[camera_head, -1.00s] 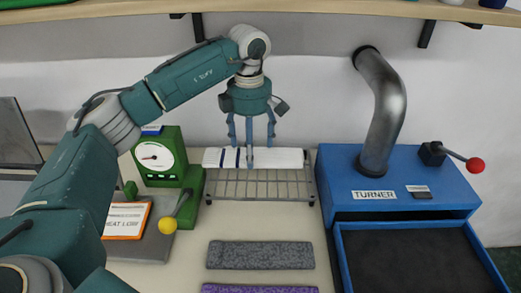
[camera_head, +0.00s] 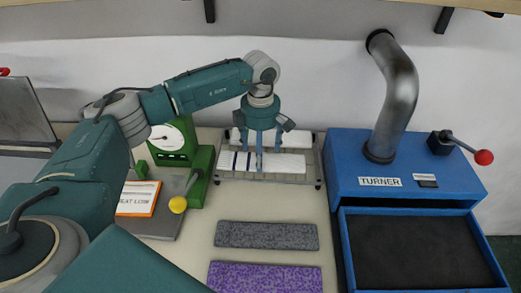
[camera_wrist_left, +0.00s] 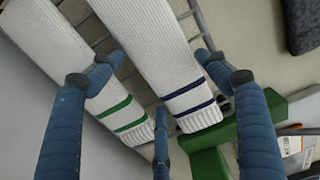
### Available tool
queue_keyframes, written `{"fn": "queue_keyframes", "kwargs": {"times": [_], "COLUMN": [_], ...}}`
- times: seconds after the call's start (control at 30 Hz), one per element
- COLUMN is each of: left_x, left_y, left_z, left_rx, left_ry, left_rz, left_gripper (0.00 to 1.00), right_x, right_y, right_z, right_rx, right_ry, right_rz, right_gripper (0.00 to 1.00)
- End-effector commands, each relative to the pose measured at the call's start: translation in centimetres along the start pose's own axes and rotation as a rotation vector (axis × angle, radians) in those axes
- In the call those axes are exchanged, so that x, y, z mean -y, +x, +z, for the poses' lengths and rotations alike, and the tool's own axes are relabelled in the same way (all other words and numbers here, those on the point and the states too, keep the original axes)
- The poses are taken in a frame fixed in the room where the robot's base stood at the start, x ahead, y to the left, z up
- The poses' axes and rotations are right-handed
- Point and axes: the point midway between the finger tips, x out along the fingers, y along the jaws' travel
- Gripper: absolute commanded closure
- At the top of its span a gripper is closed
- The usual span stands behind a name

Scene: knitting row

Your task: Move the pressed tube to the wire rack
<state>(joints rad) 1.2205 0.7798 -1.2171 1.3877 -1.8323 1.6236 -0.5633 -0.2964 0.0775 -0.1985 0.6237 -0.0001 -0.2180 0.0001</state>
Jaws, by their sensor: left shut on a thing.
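A white knitted tube with dark blue stripes (camera_head: 285,163) lies on the front part of the wire rack (camera_head: 268,179). My left gripper (camera_head: 256,150) comes down from above with its fingers around this tube and is shut on it. The left wrist view shows the blue-striped tube (camera_wrist_left: 165,55) between the fingers of the left gripper (camera_wrist_left: 163,78). A second white tube with green stripes (camera_wrist_left: 65,50) lies beside it on the rack. This second tube (camera_head: 292,140) shows partly behind the gripper in the head view. My right gripper is not in view.
A green press with a dial (camera_head: 172,139) and a yellow-knobbed lever stands left of the rack. The blue turner (camera_head: 345,172) with its dark tray (camera_head: 415,250) stands right. Grey (camera_head: 267,235) and purple (camera_head: 265,276) knitted pieces lie in front.

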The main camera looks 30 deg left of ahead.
Motion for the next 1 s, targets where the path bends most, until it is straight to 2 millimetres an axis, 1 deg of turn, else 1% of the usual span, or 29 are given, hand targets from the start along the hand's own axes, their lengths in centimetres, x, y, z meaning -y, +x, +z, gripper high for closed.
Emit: {"fn": "queue_keyframes", "kwargs": {"times": [0.2, 0.23, 0.3, 0.57, 0.67, 0.7, 0.77, 0.83, 1.0], "left_x": [0.0, 0.0, 0.0, 0.0, 0.0, -0.1, -0.1, -0.2, -0.2], "left_y": [0.4, 0.2, 0.2, 0.2, -0.3, -0.4, -1.1, -2.2, -5.9], "left_z": [0.0, 0.0, 0.0, 0.0, 0.0, 0.1, 0.1, 0.1, 0.1], "left_rx": [0.0, 0.0, 0.0, 0.0, 0.001, 0.002, 0.002, 0.003, 0.004], "left_ry": [0.0, 0.0, 0.0, 0.0, 0.0, 0.0, 0.0, 0.0, 0.0], "left_rz": [0.0, 0.001, 0.0, 0.0, 0.001, 0.002, 0.004, 0.006, 0.006], "left_gripper": [0.44, 0.19, 0.06, 0.06, 0.06, 0.06, 0.06, 0.06, 0.06], "right_x": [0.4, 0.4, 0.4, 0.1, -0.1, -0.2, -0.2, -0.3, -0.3], "right_y": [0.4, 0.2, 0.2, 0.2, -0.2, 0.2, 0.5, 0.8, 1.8], "right_z": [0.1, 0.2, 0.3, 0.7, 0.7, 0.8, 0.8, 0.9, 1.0], "right_rx": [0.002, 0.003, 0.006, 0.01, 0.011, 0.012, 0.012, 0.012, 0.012], "right_ry": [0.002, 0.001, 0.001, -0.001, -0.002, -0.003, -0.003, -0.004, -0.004], "right_rz": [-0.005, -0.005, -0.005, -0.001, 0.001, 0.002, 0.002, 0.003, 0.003], "right_gripper": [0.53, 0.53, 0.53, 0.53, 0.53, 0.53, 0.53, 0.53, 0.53]}}
